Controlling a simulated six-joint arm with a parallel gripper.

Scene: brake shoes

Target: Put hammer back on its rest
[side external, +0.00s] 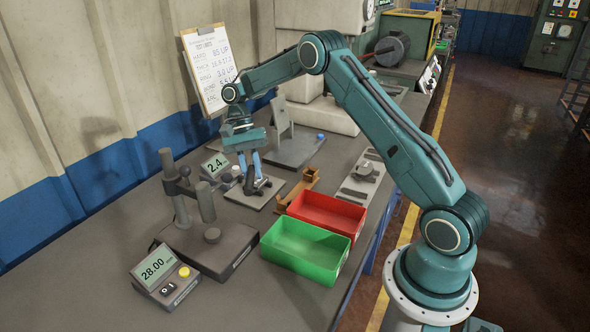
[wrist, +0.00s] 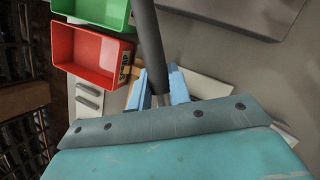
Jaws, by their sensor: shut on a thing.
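My gripper (side external: 250,171) points down over a pale flat plate (side external: 243,201) on the bench, in the middle of the side view. Its blue fingers are shut on the hammer (side external: 249,183), a dark shape low between them. In the wrist view the hammer's dark grey handle (wrist: 150,45) runs up from between the fingers (wrist: 162,88) to the top edge. The hammer's head is not clear, and I cannot tell whether the hammer touches the plate. A brown bracket (side external: 298,190), which looks like the rest, stands just right of the gripper in the side view.
A red bin (side external: 327,217) and a green bin (side external: 305,252) stand in front of the bracket. A gauge stand (side external: 205,245) and a display reading 28.00 (side external: 160,275) are at the front left. A grey plate with a fixture (side external: 362,178) lies along the right bench edge.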

